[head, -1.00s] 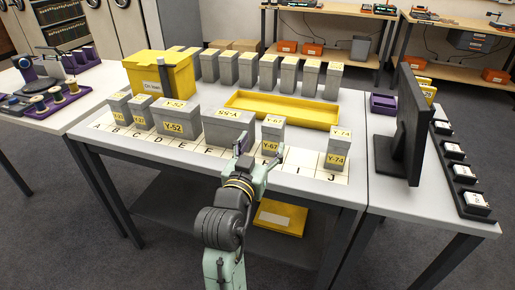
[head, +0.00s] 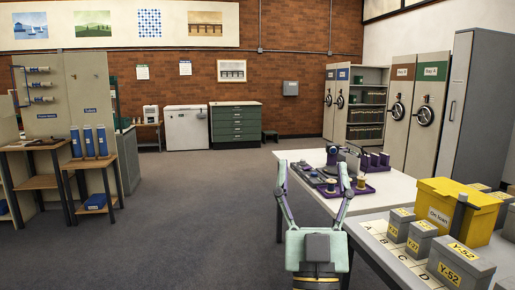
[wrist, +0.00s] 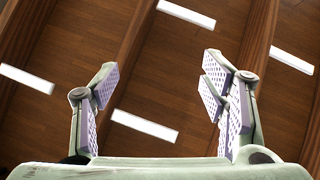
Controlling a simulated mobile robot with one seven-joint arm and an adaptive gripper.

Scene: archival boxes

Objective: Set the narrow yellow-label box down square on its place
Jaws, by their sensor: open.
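My gripper (head: 312,168) is raised, open and empty, away from the boxes. In the wrist view my gripper (wrist: 158,85) also shows nothing between its fingers. Two narrow grey boxes with yellow labels, one box (head: 397,229) and another box (head: 417,243), stand on the lettered strip (head: 374,236) at the lower right. A wider grey box (head: 457,270) labelled Y-52 stands nearer, partly cut off. The far end of the strip, with Y-67 and Y-74, is out of view. I cannot tell which narrow box is meant.
A yellow "On loan" bin (head: 470,206) stands behind the boxes. A white table (head: 310,160) with a purple tray (head: 345,193) of spools is beyond my gripper. Open floor (head: 190,200) lies to the left. The wrist view shows a wooden ceiling with light strips.

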